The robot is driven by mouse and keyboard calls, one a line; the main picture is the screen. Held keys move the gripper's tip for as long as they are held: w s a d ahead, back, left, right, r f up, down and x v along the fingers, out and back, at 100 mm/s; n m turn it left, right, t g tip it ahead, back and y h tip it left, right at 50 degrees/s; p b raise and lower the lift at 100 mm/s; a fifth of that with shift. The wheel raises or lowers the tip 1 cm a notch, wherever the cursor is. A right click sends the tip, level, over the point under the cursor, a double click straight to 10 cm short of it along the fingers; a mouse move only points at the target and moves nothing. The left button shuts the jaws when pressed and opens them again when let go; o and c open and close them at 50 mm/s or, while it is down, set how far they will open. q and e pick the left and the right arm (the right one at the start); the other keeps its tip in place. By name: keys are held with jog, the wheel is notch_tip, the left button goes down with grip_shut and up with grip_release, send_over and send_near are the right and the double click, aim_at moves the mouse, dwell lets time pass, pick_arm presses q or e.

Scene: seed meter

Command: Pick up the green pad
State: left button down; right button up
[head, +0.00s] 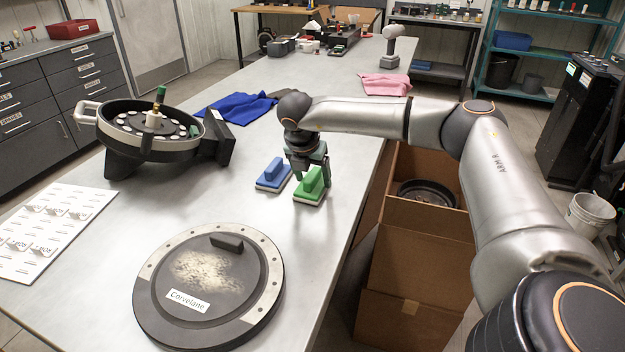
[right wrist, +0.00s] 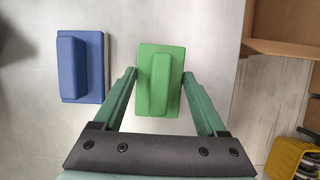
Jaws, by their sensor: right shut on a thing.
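The green pad (head: 309,197) has a raised green handle and a pale underside; it is near the table's right edge in the head view. My right gripper (head: 307,172) reaches down over it. In the right wrist view the green pad (right wrist: 160,80) lies between the two fingertips of my right gripper (right wrist: 160,84), which is shut on it. The pad looks level and at or very near the tabletop; I cannot tell whether it touches. My left gripper is not in view.
A blue pad (head: 273,175) sits just left of the green one. A round dark lid (head: 155,290) lies in front, and a seed meter housing (head: 150,135) stands at left. Open cardboard boxes (head: 415,270) stand beside the table's right edge. A blue cloth (head: 240,107) lies behind.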

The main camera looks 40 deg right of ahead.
aim_at(314, 172)
jog(key=shift+r, duration=0.4)
notch_tip(314, 172, up, 2)
jog(key=shift+s+a+r, duration=0.1)
jog(key=shift+r, duration=0.15)
jog(key=s+a+r, duration=0.2)
jog(key=s+r, duration=0.2)
jog(key=s, duration=0.2)
jog(key=s+a+r+b, duration=0.1)
jog(key=s+a+r, duration=0.2)
jog(key=s+r, duration=0.2)
jog(key=shift+s+a+r, duration=0.25)
jog(key=shift+s+a, duration=0.1)
jog(key=shift+s, duration=0.45)
jog(key=o, duration=0.9)
jog(key=shift+w, duration=0.1)
jog(key=c, duration=0.6)
